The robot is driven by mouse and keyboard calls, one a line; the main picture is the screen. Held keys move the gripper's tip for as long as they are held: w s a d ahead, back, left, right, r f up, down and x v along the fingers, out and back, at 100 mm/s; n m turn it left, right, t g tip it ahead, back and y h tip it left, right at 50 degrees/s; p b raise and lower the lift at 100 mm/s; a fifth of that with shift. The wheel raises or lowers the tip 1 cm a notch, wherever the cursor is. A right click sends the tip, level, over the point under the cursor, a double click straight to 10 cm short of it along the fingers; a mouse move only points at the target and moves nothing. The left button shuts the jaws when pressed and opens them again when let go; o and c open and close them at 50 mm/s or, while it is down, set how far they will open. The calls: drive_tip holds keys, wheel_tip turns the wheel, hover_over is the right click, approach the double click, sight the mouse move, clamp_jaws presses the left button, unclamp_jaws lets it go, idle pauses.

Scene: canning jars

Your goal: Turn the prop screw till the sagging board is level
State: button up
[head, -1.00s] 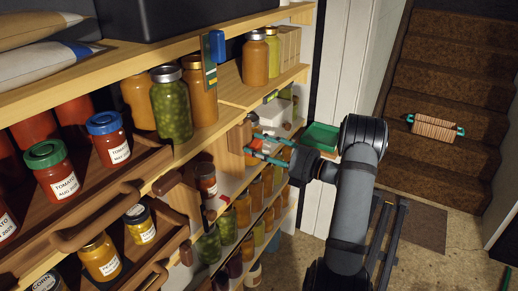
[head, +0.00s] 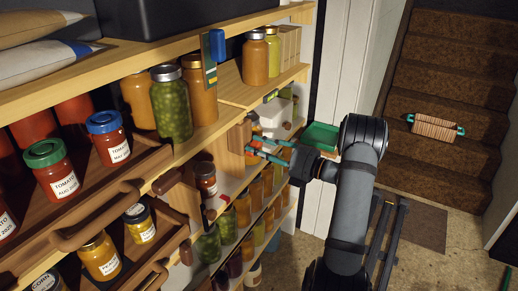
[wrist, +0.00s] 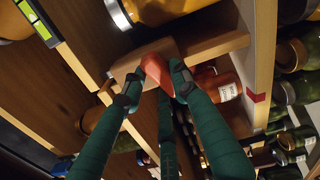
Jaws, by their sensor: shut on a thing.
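My gripper (head: 252,147) reaches in from the right below the shelf board (head: 238,93). The handle sits against a pale wooden block (wrist: 188,46) under the shelf; the screw's thread is hidden. The board's tilt is hard to judge.
Several jars, including an orange one (head: 255,58) and a green one (head: 171,105), stand on the shelf. Jars also crowd the lower shelves close to my fingers. A green bin (head: 321,136) is behind my wrist. Open floor (head: 455,250) lies at right.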

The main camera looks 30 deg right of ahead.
drive_tip(key=n+b, duration=0.2)
drive_tip(key=n, duration=0.1)
drive_tip(key=shift+f+n, duration=0.2)
drive_tip(key=shift+n, duration=0.1)
drive_tip(key=shift+s+a+f+n+b, duration=0.1)
drive_tip(key=shift+n+b, duration=2.2)
drive_tip(key=shift+n, duration=0.25)
drive_tip(key=shift+a+f+n+b, duration=0.1)
drive_tip(key=shift+n+b, duration=2.2)
drive_tip(key=shift+n, duration=0.25)
drive_tip(key=o, duration=1)
drive_tip(key=shift+o, duration=0.8)
